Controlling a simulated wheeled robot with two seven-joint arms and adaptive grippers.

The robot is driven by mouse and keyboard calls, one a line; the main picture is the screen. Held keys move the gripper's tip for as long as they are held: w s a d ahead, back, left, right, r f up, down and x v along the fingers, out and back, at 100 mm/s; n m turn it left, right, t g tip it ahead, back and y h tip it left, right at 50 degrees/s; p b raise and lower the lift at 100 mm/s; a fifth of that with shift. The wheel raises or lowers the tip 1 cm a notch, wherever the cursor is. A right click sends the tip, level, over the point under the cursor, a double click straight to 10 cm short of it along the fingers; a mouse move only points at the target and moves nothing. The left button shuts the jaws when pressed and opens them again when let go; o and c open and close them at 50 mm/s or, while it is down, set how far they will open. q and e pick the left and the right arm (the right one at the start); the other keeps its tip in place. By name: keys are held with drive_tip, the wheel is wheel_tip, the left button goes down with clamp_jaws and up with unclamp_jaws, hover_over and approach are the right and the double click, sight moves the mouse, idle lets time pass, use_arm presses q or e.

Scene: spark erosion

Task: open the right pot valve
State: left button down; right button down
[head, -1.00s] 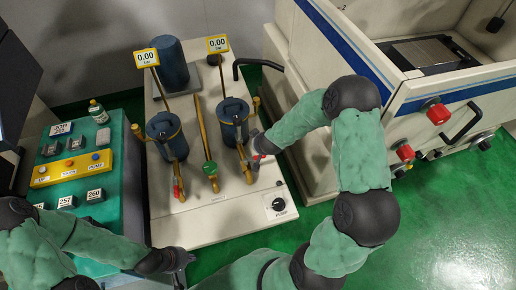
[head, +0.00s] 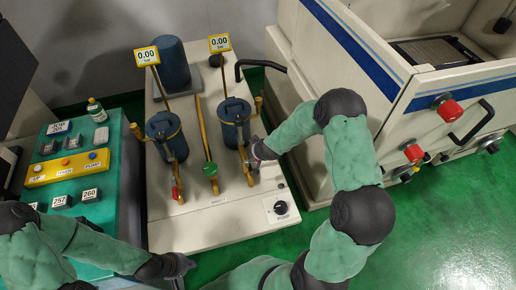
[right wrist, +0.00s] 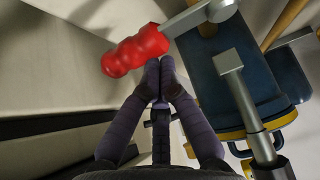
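The right pot (head: 235,112) is a blue lidded cylinder on the pale bench unit, with brass pipes and a 0.00 bar gauge (head: 220,43) on a post. Its valve handle shows in the right wrist view as a red grip (right wrist: 135,52) on a flat metal lever. My right gripper (right wrist: 160,65) has its dark fingers together, tips right beside the red grip; whether they touch is unclear. In the head view my right gripper (head: 258,152) covers most of this handle. My left gripper (head: 182,266) is low at the unit's front left; its fingers are unclear.
The left pot (head: 165,137) has a red valve handle (head: 177,195). A green handle (head: 210,170) sits between the pots, and a black knob (head: 281,207) is at the front right. A teal button desk (head: 110,150) is at left; a large white machine (head: 350,60) is at right.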

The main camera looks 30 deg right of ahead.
drive_tip(key=shift+s+a+r, duration=0.1)
drive_tip(key=shift+s+a, duration=0.05)
drive_tip(key=shift+s, duration=0.45)
drive_tip(key=s+a+m+g+h+p, duration=0.5)
drive_tip(key=m+p, duration=0.9)
drive_tip(key=m, duration=0.3)
drive_tip(key=s+a+g, duration=0.1)
drive_tip(key=g, duration=0.1)
drive_tip(key=shift+s+g, duration=0.3)
drive_tip(key=shift+g, duration=0.1)
drive_tip(key=shift+a, duration=0.2)
idle(0.3)
